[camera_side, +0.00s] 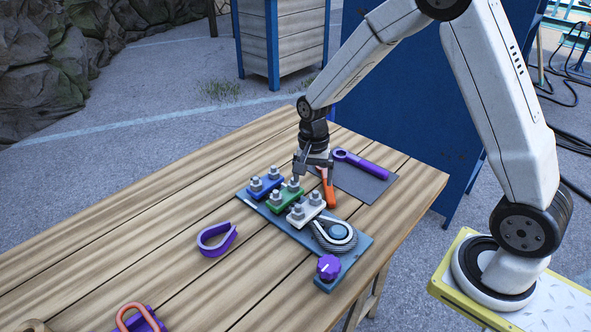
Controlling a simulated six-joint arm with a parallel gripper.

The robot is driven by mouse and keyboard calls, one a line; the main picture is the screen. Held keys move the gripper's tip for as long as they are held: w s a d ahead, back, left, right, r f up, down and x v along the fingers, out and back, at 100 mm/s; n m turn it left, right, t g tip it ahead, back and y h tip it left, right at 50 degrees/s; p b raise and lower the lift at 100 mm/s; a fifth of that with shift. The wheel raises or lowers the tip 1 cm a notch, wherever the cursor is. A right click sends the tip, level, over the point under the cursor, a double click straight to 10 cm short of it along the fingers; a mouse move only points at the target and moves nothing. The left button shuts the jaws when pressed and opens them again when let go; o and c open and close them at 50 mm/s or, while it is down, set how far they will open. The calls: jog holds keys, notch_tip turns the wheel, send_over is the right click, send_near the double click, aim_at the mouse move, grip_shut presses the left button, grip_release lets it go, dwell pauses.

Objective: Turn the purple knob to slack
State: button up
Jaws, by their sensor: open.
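The purple knob (328,267) sits at the near right end of the blue-grey base plate (349,262). A small pale mark shows on its top, but I cannot tell which setting it points to. The cable reel (337,236), with pale cable curved around it, is just behind the knob. My gripper (312,178) is open and points down above the far part of the plate, by the green clamp and an orange-handled tool (328,190). It is well apart from the knob. The gripper partly hides the tool; I see nothing held between the fingers.
Blue (262,190), green (284,200) and white (304,212) bolted clamps stand along the plate. A purple wrench (360,163) lies on a dark mat (372,187). A purple clip (216,240) lies on the wooden table. The table left of the plate is mostly clear.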

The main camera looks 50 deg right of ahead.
jog(key=s+a+r+m, duration=0.2)
jog(key=s+a+m, duration=0.1)
jog(key=s+a, duration=0.5)
jog(key=m, duration=0.3)
send_over(329, 264)
jog(key=shift+r+t, duration=0.1)
jog(key=shift+t, duration=0.2)
jog(key=shift+f, duration=3.9)
jog(key=c, duration=1.2)
jog(key=shift+o, duration=0.2)
